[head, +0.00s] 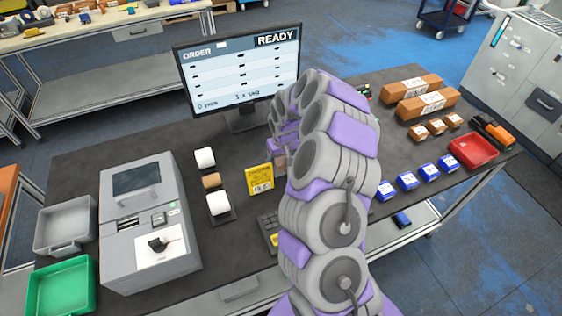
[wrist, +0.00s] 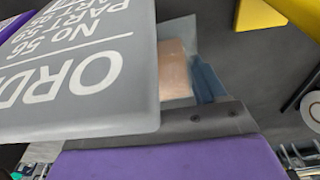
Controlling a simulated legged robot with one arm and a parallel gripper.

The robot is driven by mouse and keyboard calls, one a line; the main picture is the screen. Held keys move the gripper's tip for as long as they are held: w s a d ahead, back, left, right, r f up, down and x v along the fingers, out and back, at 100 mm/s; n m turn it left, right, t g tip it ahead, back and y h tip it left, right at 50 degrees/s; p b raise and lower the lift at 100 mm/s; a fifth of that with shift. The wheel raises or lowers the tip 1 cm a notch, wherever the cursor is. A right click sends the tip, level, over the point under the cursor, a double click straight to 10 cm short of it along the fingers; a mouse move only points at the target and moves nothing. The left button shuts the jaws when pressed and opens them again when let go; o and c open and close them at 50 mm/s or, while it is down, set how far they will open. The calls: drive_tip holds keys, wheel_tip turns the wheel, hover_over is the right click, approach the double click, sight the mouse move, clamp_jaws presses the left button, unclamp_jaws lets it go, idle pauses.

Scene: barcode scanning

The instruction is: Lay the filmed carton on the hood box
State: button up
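My gripper is mostly hidden behind my arm in the head view. The wrist view shows its dark bolted jaw (wrist: 200,118) up close. A tan face with cloudy film around it, likely the filmed carton (wrist: 174,68), sits right by the jaw. A grey slab (wrist: 75,85) with white ORDER lettering covers part of it, so the grip is hidden. In the head view a small pinkish-tan patch, likely this carton (head: 280,163), shows at my arm's left edge, above the table. No box is clearly marked as the hood box; a large grey machine with a screen (head: 125,240) stands at the left.
The monitor (head: 240,75) reads READY at the back. A yellow card (head: 260,179) and white rolls (head: 219,204) stand left of my arm. Blue boxes (head: 407,181), brown cartons (head: 428,104) and a red tray (head: 473,150) lie right.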

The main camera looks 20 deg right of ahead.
drive_tip(key=shift+d, duration=0.3)
drive_tip(key=c, duration=0.5)
drive_tip(key=shift+a, duration=0.15)
drive_tip(key=shift+c, duration=1.2)
drive_tip(key=shift+a, duration=0.1)
drive_tip(key=shift+c, duration=0.2)
drive_tip(key=shift+r, duration=0.1)
